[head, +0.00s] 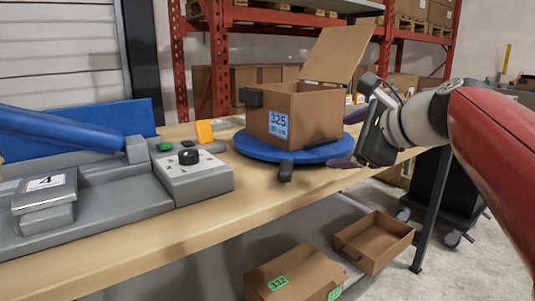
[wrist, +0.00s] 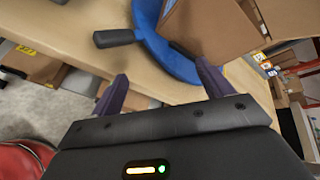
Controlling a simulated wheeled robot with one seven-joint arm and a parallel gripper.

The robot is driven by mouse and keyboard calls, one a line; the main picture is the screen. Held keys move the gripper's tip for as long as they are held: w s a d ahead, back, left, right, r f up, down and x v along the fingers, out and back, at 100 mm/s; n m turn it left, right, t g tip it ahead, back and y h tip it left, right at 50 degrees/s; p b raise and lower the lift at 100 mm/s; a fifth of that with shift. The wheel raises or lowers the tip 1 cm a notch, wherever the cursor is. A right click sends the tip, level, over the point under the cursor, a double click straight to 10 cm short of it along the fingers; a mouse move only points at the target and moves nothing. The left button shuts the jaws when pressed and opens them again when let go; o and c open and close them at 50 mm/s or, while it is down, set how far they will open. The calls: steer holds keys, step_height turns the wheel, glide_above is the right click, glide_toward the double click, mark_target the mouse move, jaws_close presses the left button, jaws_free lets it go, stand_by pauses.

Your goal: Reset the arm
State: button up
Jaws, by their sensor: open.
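My gripper (head: 350,162) is at the right of the blue turntable, beside the cardboard box, with the red arm link reaching in from the right in the head view. In the wrist view its two purple fingers (wrist: 160,92) stand wide apart with nothing between them but the table behind. The cardboard box (head: 318,112), labelled 325, stands on the turntable with its lid raised.
Two cardboard boxes, one closed (head: 295,272) and one open (head: 375,240), sit below the table. Red shelving stands behind.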

steer(key=s+f+n+g+h, duration=0.2)
steer(key=s+f+n+h, duration=0.1)
steer(key=s+f+n, duration=0.7)
steer(key=s+f+n+g+h, duration=0.3)
steer(key=s+f+n, duration=0.7)
steer(key=f, duration=0.7)
steer(key=shift+s+d+f+g, duration=0.25)
steer(key=shift+s+g, duration=0.05)
steer(key=shift+s, duration=0.55)
